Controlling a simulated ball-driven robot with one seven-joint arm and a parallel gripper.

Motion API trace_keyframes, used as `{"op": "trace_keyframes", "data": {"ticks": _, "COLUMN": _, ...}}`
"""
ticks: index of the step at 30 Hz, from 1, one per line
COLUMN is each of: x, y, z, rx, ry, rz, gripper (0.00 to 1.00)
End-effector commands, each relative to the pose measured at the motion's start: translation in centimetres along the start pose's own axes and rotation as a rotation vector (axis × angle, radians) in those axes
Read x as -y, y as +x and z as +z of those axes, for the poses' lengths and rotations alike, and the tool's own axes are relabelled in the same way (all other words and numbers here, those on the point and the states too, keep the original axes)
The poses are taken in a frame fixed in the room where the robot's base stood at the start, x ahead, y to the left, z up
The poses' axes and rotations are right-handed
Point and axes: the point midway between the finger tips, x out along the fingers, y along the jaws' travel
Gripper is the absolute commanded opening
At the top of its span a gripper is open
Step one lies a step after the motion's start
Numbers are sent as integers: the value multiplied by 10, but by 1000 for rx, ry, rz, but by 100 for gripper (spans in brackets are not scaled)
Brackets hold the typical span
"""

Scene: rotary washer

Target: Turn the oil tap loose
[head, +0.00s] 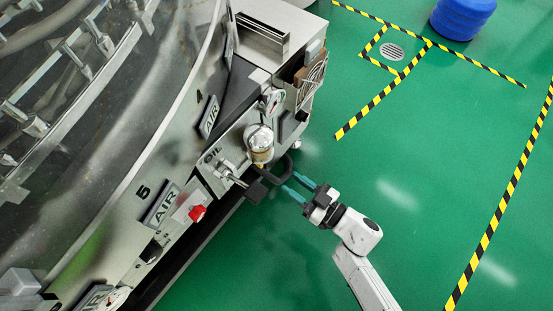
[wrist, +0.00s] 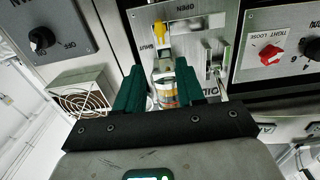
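The OIL label (head: 212,156) is on the washer's side panel in the head view. Beside it is a metal lever fitting with a black end (head: 255,191). A clear jar with a metal top (head: 260,143) stands just above. The jar also shows in the wrist view (wrist: 164,90), beyond and between my fingers, below a yellow handle (wrist: 160,30) near OPEN and SHUT markings. I cannot tell which fitting is the oil tap. My gripper (head: 290,182) is open and empty, right of the black-ended lever and apart from the panel. Its teal fingers flank the jar in the wrist view (wrist: 160,80).
A red knob (head: 197,213) is lower left of the lever; the wrist view shows a red knob (wrist: 270,54) marked TIGHT LOOSE. A fan grille (wrist: 82,98) and black knob (wrist: 41,38) are left. Green floor (head: 400,170) right of the washer is clear.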

Motion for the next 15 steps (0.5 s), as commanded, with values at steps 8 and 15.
{"op": "trace_keyframes", "data": {"ticks": 8, "x": 5, "y": 29, "z": 2, "rx": -10, "ry": 3, "rz": -17, "gripper": 38}}
{"op": "trace_keyframes", "data": {"ticks": 15, "x": 4, "y": 73, "z": 2, "rx": -11, "ry": 4, "rz": -13, "gripper": 38}}
